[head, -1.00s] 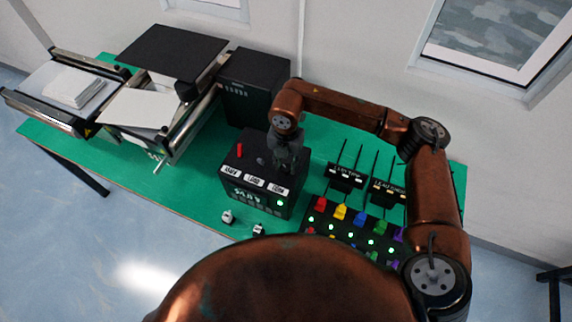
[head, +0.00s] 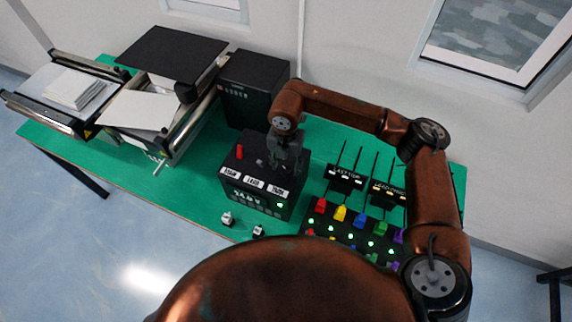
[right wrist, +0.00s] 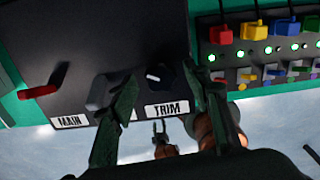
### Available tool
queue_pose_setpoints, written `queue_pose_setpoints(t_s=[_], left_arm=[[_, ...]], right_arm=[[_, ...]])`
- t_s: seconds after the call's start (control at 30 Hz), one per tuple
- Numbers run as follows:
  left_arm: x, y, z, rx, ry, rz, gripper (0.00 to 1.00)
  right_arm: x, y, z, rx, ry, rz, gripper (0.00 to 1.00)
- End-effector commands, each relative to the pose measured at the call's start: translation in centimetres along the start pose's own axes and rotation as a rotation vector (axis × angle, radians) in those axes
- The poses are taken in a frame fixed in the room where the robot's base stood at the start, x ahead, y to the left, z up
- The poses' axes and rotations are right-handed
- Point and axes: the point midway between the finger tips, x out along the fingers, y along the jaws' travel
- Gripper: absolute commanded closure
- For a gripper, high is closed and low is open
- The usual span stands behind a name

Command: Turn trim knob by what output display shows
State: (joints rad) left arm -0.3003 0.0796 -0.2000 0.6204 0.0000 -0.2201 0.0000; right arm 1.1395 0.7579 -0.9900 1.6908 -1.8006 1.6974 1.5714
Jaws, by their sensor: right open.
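The dark control box (head: 254,187) stands on the green table, with labelled controls on its sloping top. The trim knob (right wrist: 161,76), dark with a white mark, sits above the TRIM label (right wrist: 167,110) in the right wrist view. My right gripper (right wrist: 160,80) is open, with one finger on each side of the knob; I cannot tell whether they touch it. In the head view the right gripper (head: 287,164) covers the knob. The output display (head: 251,197) on the box front has characters too small to read. A green light (head: 280,205) glows beside it.
A red lever (right wrist: 38,91) and a grey lever (right wrist: 100,90) stand left of the knob. Coloured switches (head: 340,213) with green lights are right of the box. Two small pieces (head: 227,218) lie before it. Conveyors (head: 160,110) occupy the table's left.

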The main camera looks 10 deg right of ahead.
Motion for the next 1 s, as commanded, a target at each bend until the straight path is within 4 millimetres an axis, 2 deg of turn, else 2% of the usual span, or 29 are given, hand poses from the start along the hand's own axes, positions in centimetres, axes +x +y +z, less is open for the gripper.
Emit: queue_pose_setpoints(t_s=[0.17,0.27,0.5,0.7,0.83,1.0], left_arm=[[0.0,-0.3,0.2,0.000,-0.002,-0.003,0.60],[0.0,-0.2,0.1,0.000,-0.001,-0.002,0.60],[0.0,-0.1,0.0,0.000,0.000,-0.001,0.60],[0.0,-0.1,0.0,0.000,0.000,-0.001,0.60],[0.0,-0.1,0.0,0.000,0.000,0.000,0.60],[0.0,0.0,0.0,0.000,0.000,0.000,0.60]], right_arm=[[-0.4,0.0,0.0,-0.001,0.000,0.000,0.55],[-1.6,0.0,0.0,-0.001,-0.001,0.001,0.55],[-6.6,0.0,0.1,-0.001,-0.003,0.001,0.55],[-10.1,0.0,0.1,0.000,-0.002,0.001,0.55],[-11.4,0.0,0.1,0.001,-0.001,0.000,0.55],[-12.0,0.0,0.0,0.000,0.000,0.000,0.55]])
